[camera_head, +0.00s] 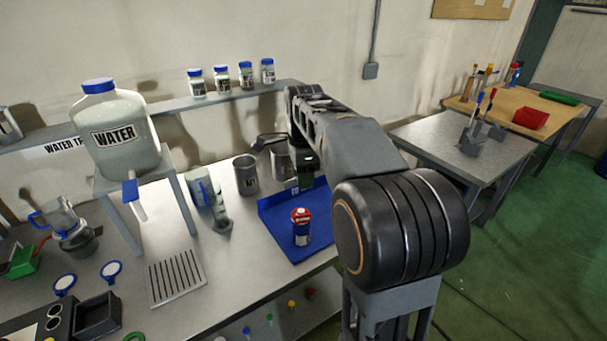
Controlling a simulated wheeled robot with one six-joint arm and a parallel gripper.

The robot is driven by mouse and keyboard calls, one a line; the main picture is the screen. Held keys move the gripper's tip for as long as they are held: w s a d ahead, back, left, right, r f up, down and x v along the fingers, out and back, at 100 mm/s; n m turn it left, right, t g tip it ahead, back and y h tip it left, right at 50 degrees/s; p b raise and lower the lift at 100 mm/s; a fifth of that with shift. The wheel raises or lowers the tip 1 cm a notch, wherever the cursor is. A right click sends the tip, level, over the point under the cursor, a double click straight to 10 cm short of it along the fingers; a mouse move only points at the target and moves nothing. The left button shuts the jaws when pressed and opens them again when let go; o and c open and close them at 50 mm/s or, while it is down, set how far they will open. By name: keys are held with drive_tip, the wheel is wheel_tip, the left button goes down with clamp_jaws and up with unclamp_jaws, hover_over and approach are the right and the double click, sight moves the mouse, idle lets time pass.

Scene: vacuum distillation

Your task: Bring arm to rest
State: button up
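My arm reaches from the right of the head view over the workbench (225,275), with its far end bent down. My gripper (304,184) is small and dark, above the back part of a blue tray (275,232). Its fingers are partly hidden by my arm, so I cannot tell whether they are open or shut. A small jar with a red lid (301,226) stands upright in the tray, in front of the gripper and apart from it.
Metal cups (245,176) stand behind and left of the tray. A water jug (115,130) sits on a raised stand to the left. Several blue-capped bottles (222,80) line the back shelf. A slotted grate (176,277) lies at the front. Green floor (520,270) is clear at right.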

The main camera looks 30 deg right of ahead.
idle(0.3)
drive_tip(key=s+a+f+n+t, duration=0.2)
drive_tip(key=s+a+f+n, duration=0.2)
drive_tip(key=s+n, duration=0.3)
drive_tip(key=s+a+f+n+t, duration=0.1)
drive_tip(key=s+a+f+n, duration=0.3)
drive_tip(key=s+n, duration=0.4)
drive_tip(key=f+n, duration=0.1)
drive_tip(key=n, duration=0.4)
drive_tip(key=shift+a+f+n+t, duration=0.2)
drive_tip(key=shift+n+t, duration=0.1)
drive_tip(key=shift+t, duration=0.1)
